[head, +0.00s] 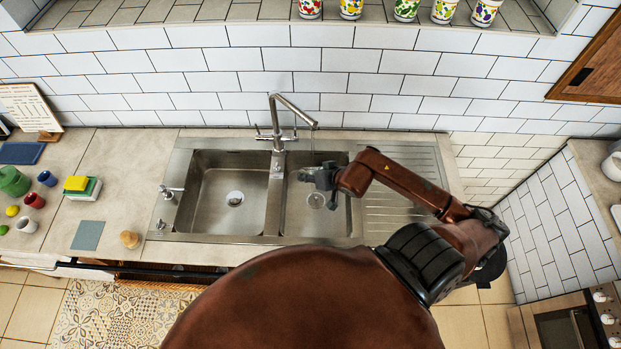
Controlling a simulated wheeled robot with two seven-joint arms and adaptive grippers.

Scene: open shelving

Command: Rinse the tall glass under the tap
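The tap (283,118) stands behind the double sink, its spout angled right over the right basin (343,222). A thin, faint vertical line below the spout looks like running water. My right gripper (312,177) is over the right basin, below the spout end. A pale, clear round shape (316,201) shows just below the gripper. I cannot tell whether it is the tall glass or the basin's drain, and the gripper's fingers are too small to read. My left gripper is not in view.
The left basin (216,215) is empty, with a drain. A ribbed drainer (402,212) lies to the right, under my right arm. Patterned cups stand on the ledge above.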

